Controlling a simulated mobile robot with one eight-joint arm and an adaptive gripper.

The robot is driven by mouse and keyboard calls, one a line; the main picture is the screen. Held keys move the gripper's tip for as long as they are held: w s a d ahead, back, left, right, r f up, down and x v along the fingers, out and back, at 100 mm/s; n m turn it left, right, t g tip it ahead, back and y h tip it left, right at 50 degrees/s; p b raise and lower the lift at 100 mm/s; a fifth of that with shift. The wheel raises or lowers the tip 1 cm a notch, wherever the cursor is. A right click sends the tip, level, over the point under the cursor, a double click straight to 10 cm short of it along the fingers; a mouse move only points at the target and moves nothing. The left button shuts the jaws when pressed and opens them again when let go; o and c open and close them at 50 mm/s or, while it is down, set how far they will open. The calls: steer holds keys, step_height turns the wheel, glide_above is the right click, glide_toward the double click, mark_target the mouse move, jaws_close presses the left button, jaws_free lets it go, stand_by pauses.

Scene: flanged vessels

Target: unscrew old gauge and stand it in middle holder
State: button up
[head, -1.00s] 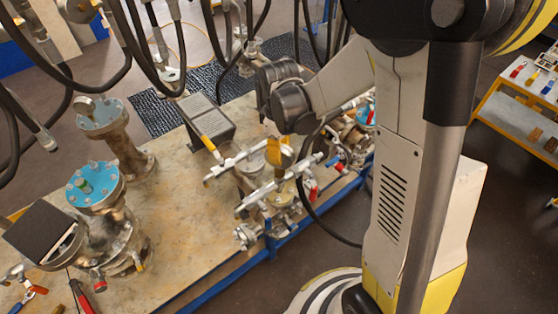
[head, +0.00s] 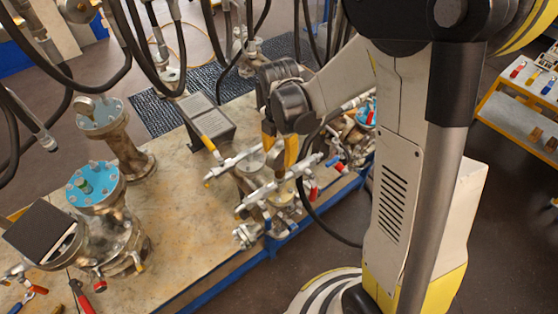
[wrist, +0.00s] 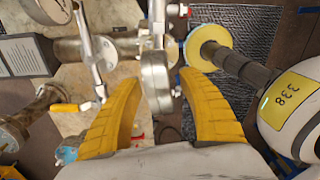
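The old gauge is probably the round metal body (wrist: 157,82) seen nearly edge-on in the wrist view, on pipework with valve handles. My gripper (wrist: 160,84) is open, with one yellow finger on each side of this body. Narrow gaps seem to show, so contact cannot be confirmed. In the head view my gripper (head: 280,154) points down over the valve assembly at the bench's right edge. The gauge is hard to separate from the pipes there. I cannot identify the middle holder in either view.
Flanged vessels with blue tops (head: 96,187) stand on the left of the bench (head: 185,225). A grey box (head: 207,120) stands behind the valves. White valve bars (head: 280,186) lie close to my fingers. Hoses hang at upper left. A yellow cart (head: 487,116) stands far right.

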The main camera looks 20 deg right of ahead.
steer(key=shift+r, duration=0.1)
step_height(320, 180, up, 12)
steer(key=shift+f, duration=0.1)
stand_by(0.4)
